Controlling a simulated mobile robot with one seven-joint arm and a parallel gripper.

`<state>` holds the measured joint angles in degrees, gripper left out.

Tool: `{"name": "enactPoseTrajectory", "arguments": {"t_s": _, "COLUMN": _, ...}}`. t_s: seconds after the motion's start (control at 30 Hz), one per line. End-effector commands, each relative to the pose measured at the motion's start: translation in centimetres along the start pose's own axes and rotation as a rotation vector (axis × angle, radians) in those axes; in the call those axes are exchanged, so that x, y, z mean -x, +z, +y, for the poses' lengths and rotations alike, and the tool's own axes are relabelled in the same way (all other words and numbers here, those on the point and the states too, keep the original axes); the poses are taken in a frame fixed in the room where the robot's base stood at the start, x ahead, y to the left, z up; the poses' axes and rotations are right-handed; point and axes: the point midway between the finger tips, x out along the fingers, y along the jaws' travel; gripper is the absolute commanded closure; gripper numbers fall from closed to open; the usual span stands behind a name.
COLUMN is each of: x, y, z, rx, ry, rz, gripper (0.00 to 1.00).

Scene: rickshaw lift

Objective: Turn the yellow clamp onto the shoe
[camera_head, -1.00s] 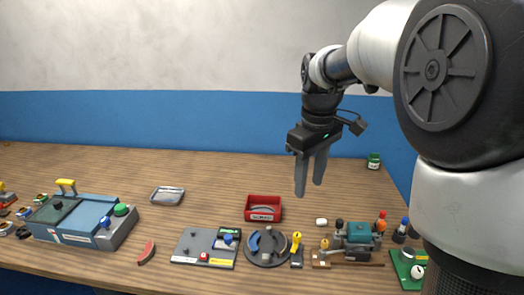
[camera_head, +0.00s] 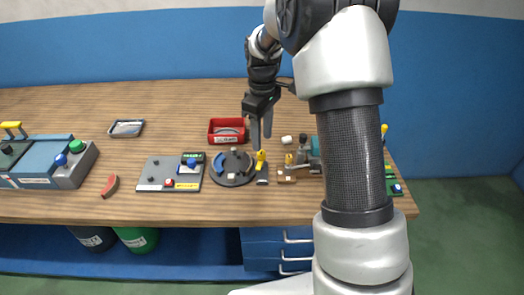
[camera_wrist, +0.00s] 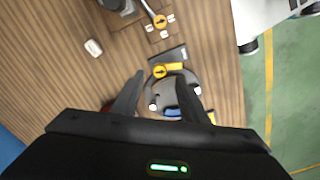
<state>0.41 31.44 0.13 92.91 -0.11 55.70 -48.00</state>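The yellow clamp (camera_head: 261,160) stands upright on a small dark base (camera_head: 262,181), just right of the round dark plate (camera_head: 218,178). It also shows in the wrist view (camera_wrist: 159,71), ahead of my fingers. A blue curved shoe (camera_head: 218,168) sits on the left side of the plate. In the wrist view the blue piece (camera_wrist: 171,112) is partly hidden behind my gripper. My gripper (camera_head: 261,136) hangs fingers-down above and behind the clamp and plate. In the wrist view its fingers (camera_wrist: 163,82) are apart, with nothing held between them.
A red bin (camera_head: 226,141) stands behind the plate. A grey panel (camera_head: 152,182) with buttons lies left of it, and a red curved piece (camera_head: 110,187) farther left. A small white block (camera_head: 287,140) and a wooden fixture (camera_head: 287,174) are on the right.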

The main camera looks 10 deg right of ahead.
Motion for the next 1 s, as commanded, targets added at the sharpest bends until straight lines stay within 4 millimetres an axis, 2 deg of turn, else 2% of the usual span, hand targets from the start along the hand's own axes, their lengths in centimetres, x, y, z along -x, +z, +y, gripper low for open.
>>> {"name": "enactPoseTrajectory", "arguments": {"t_s": 0.03, "x": -1.2, "y": 0.0, "z": -0.1, "rx": 0.0, "ry": -0.003, "rz": -0.002, "gripper": 0.6}}
{"name": "enactPoseTrajectory", "arguments": {"t_s": 0.1, "x": -2.5, "y": 0.0, "z": -0.1, "rx": 0.0, "ry": -0.002, "rz": -0.001, "gripper": 0.6}}
{"name": "enactPoseTrajectory", "arguments": {"t_s": 0.3, "x": -5.0, "y": 0.0, "z": 0.0, "rx": 0.0, "ry": -0.001, "rz": 0.0, "gripper": 0.6}}
{"name": "enactPoseTrajectory", "arguments": {"t_s": 0.47, "x": -5.7, "y": 0.0, "z": 0.0, "rx": 0.0, "ry": -0.001, "rz": 0.0, "gripper": 0.6}}
{"name": "enactPoseTrajectory", "arguments": {"t_s": 0.7, "x": -5.7, "y": 0.0, "z": 0.0, "rx": 0.0, "ry": 0.0, "rz": 0.001, "gripper": 0.6}}
{"name": "enactPoseTrajectory", "arguments": {"t_s": 0.77, "x": -5.7, "y": 0.0, "z": 0.0, "rx": 0.0, "ry": 0.0, "rz": 0.001, "gripper": 0.69}}
{"name": "enactPoseTrajectory", "arguments": {"t_s": 0.93, "x": -5.7, "y": 0.0, "z": 0.0, "rx": 0.0, "ry": 0.0, "rz": 0.001, "gripper": 0.97}}
{"name": "enactPoseTrajectory", "arguments": {"t_s": 1.0, "x": -5.7, "y": 0.0, "z": 0.0, "rx": 0.0, "ry": 0.0, "rz": 0.001, "gripper": 1.0}}
